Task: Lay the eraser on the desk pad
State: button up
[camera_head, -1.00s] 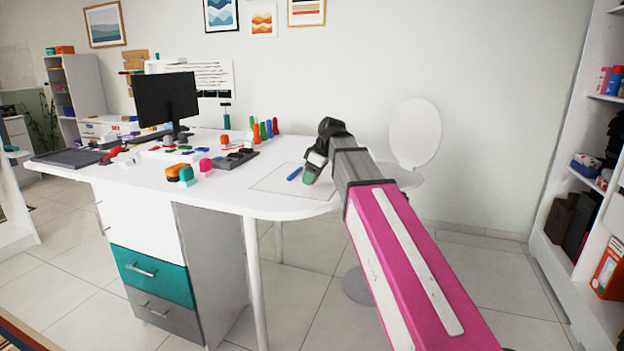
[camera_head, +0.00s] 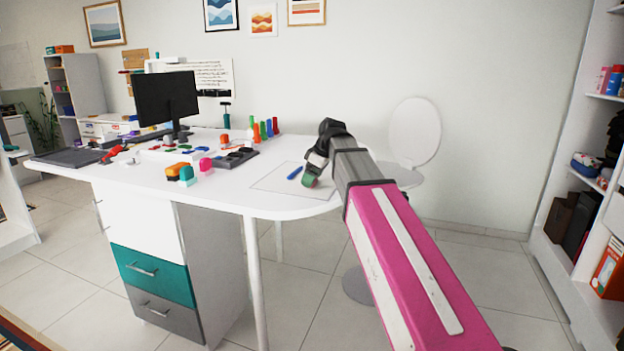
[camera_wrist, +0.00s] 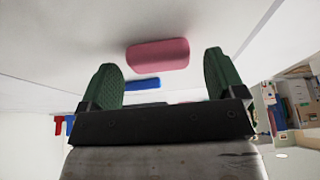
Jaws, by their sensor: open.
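The desk pad (camera_head: 268,182) is a thin white sheet at the right end of the white desk, with a faint outline. A pink rounded block (camera_wrist: 158,55), which looks like the eraser, lies on a white surface in the wrist view, just beyond and between my fingertips. In the head view my gripper hides it. My gripper (camera_head: 312,178) is low over the right part of the pad. Its green fingers are spread apart in the wrist view (camera_wrist: 165,75), with nothing held between them. Whether the block lies wholly on the pad cannot be told.
A blue object (camera_head: 294,173) lies on the pad left of my gripper, and it also shows in the wrist view (camera_wrist: 142,84). Several coloured items and a dark tray (camera_head: 236,158) stand farther left. A white chair (camera_head: 415,135) is behind the desk's right end.

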jog(key=v, duration=1.1)
jog(key=shift+r, duration=0.25)
jog(key=shift+d, duration=0.15)
